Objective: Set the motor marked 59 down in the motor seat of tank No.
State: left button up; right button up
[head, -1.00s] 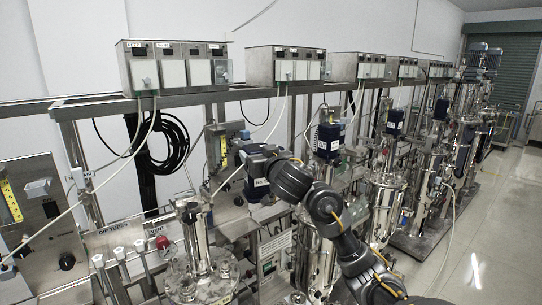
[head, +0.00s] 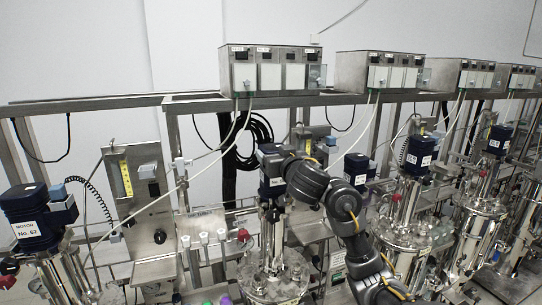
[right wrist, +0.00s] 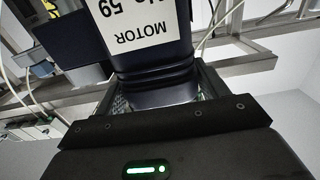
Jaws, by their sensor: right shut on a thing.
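The motor marked 59 is dark blue with a white label; its "No 59" reads upside down in the right wrist view (right wrist: 140,22). In the head view the motor (head: 270,170) is upright above the column (head: 273,228) of the middle steel tank (head: 275,284). I cannot tell whether its underside touches the seat on top of that column. My right gripper (head: 285,168) is shut on the motor from the right; its fingertips are mostly hidden. The tank's number is not readable. My left gripper is not in view.
Motor No. 62 (head: 38,220) sits on a tank at the left. Other tanks with blue motors (head: 418,152) stand to the right. Control boxes (head: 275,68) rest on the rail above. A steel panel (head: 138,190) and pale-capped tubes (head: 203,238) stand left of the middle tank.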

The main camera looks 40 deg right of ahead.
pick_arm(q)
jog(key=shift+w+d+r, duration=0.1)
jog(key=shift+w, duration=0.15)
pick_arm(e)
jog(key=shift+d+r, duration=0.15)
jog(key=shift+d, duration=0.05)
jog(key=shift+w+a, duration=0.1)
jog(key=shift+a, duration=0.2)
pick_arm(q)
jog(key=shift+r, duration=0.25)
pick_arm(e)
jog(key=shift+s, duration=0.3)
jog(key=shift+a, duration=0.15)
pick_arm(q)
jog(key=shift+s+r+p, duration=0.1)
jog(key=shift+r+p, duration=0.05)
jog(key=shift+p, duration=0.3)
pick_arm(e)
jog(key=shift+d, duration=0.2)
